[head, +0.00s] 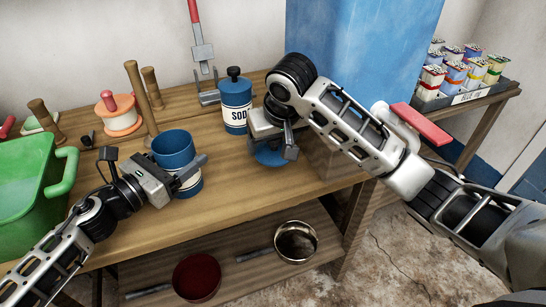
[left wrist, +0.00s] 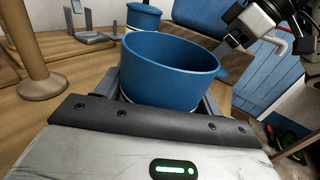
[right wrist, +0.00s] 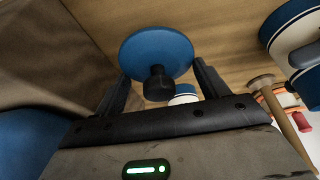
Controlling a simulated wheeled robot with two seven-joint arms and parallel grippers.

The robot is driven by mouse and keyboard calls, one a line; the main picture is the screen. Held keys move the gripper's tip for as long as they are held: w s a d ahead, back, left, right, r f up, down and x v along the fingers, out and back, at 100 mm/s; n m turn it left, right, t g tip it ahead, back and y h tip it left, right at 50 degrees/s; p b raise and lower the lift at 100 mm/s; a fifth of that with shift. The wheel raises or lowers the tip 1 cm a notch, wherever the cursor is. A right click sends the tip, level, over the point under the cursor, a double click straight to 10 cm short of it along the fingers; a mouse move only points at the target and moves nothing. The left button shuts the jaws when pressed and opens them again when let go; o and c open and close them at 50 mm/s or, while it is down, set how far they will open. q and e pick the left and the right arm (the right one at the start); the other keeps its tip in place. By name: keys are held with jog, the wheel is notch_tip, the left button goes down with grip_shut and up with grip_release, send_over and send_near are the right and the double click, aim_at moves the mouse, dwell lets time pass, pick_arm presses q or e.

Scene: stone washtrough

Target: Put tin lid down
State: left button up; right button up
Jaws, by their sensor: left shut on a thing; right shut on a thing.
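The blue tin lid (head: 270,156) is in my right gripper (head: 275,140), low over the wooden bench. In the right wrist view the round blue lid (right wrist: 155,50) and its black knob (right wrist: 158,85) show between the fingers; I cannot tell whether the lid touches the bench. My left gripper (head: 190,175) is shut on an open blue tin (head: 174,148), upright on the bench; its wide mouth also shows in the left wrist view (left wrist: 170,70). A second blue tin (head: 236,105), labelled SOD in what shows, stands closed with a black knob behind my right gripper.
A green tub (head: 25,190) stands at the left, with wooden pegs and an orange spool (head: 119,115) behind. A tall blue container (head: 350,60) stands at the right. Pans (head: 197,277) lie on the lower shelf. Bare bench (head: 235,185) lies between the grippers.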

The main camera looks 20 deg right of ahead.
aim_at(277, 144)
jog(key=shift+f, duration=2.15)
jog(key=o, duration=1)
jog(key=shift+f, duration=0.15)
jog(key=shift+c, duration=0.2)
jog(key=shift+r, duration=0.25)
jog(key=v, duration=0.7)
jog(key=shift+s+r, duration=0.15)
